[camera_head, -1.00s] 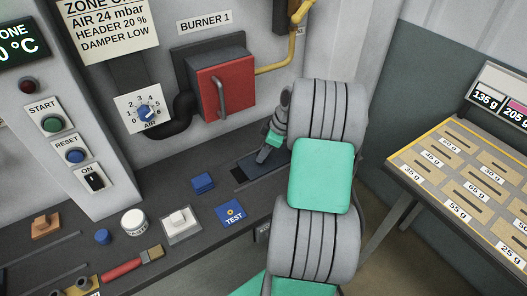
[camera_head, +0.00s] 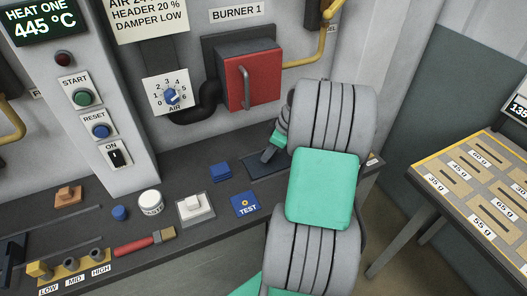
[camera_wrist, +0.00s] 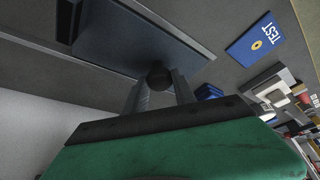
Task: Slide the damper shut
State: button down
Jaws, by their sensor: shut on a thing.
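The damper is a dark slide plate (camera_head: 258,168) set flat in the bench top below the red burner door. It also shows in the wrist view as a blue-grey plate (camera_wrist: 115,35). A small dark round knob (camera_wrist: 159,74) stands at its edge in the wrist view. My gripper (camera_head: 268,156) reaches down to the plate from behind my arm. In the wrist view my gripper's two grey fingers (camera_wrist: 159,90) are closed on the knob, one on each side. My arm hides the plate's right part in the head view.
Blue blocks (camera_head: 220,172) and a blue TEST card (camera_head: 246,204) lie left of the plate. The red burner door (camera_head: 252,82) stands behind. A tray table (camera_head: 420,171) is at right.

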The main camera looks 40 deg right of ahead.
aim_at(276, 165)
jog(key=shift+a, duration=0.2)
jog(key=c, duration=1)
grip_release()
jog(key=shift+c, duration=0.2)
jog(key=shift+r, duration=0.1)
jog(key=v, duration=0.7)
jog(key=shift+s+r+b, duration=0.2)
jog(key=shift+r+b, duration=0.1)
jog(key=shift+d, duration=0.1)
